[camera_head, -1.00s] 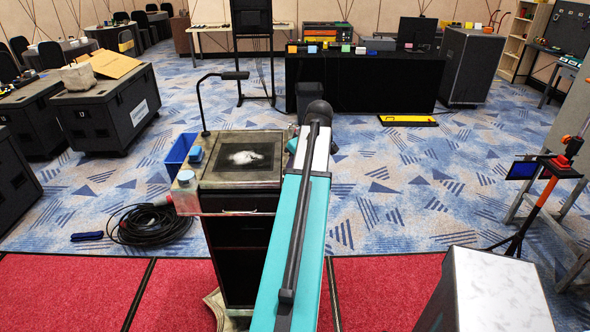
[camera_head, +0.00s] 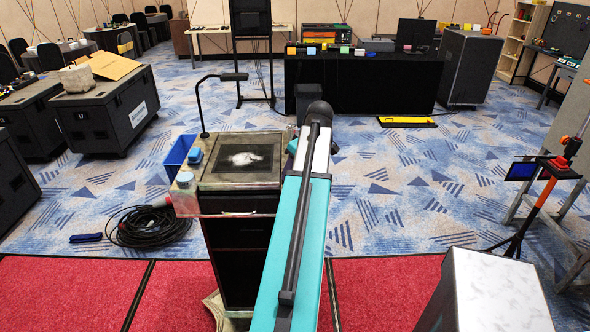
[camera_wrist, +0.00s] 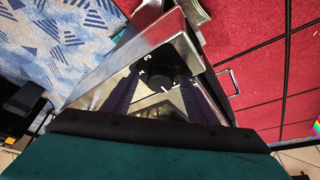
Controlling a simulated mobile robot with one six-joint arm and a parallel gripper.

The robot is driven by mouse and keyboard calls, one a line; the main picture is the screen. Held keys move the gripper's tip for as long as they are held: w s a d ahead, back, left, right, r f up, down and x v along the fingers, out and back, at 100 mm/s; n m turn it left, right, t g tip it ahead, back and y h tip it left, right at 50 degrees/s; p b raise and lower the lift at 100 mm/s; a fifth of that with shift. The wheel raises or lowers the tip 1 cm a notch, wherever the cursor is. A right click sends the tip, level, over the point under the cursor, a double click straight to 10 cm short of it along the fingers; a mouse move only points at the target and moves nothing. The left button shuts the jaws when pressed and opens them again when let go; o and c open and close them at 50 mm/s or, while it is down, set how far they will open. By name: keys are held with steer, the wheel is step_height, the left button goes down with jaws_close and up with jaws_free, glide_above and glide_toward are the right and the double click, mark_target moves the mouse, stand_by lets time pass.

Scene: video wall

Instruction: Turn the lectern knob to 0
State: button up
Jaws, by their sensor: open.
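The lectern (camera_head: 238,200) stands in front of me in the head view, its right side hidden behind my arm. The wrist view shows a black round knob (camera_wrist: 158,75) on the lectern's metal panel (camera_wrist: 115,65), with white marks around its left side and a white line at its lower edge. My gripper (camera_wrist: 160,86) is open, with one dark finger on each side of the knob. I cannot tell whether the fingers touch it. The gripper's tip is hidden by my arm in the head view.
A gooseneck lamp (camera_head: 203,105) rises from the lectern's back left. A blue bin (camera_head: 180,151) and small blue items (camera_head: 195,155) are at its left side. A black cable coil (camera_head: 148,226) lies on the floor. A white-topped box (camera_head: 497,290) stands at the right front.

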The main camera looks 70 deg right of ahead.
steer(key=shift+r, duration=0.15)
steer(key=b+v, duration=0.3)
steer(key=v, duration=1)
steer(key=shift+s+r+b, duration=0.15)
steer(key=shift+s+b, duration=0.1)
steer(key=shift+b, duration=0.05)
stand_by(0.4)
